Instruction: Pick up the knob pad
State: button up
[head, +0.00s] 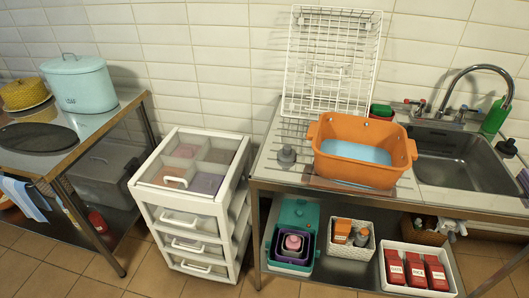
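A small grey round pad with a knob on top (287,156) sits upright on the left part of the sink counter, just left of the orange basin (362,172). A second dark grey knob-topped piece (507,147) stands at the right edge of the sink. I cannot tell for sure which of the two is the knob pad. My gripper is not in view.
A white wire rack (333,62) leans on the tiled wall behind the basin. The metal sink (458,160) has a curved tap (478,70) and green bottle (495,116). A white drawer unit (194,205) stands left of the counter (268,172), with tiled floor in front.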

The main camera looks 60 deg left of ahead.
aim_at(287, 154)
jog(key=z, duration=0.25)
jog(key=k, duration=0.2)
jog(key=u, duration=2.45)
jog(key=k, duration=0.2)
jog(key=u, duration=1.35)
jog(key=k, duration=0.65)
jog(key=z, duration=0.25)
jog(key=i, duration=0.6)
jog(key=z, duration=0.1)
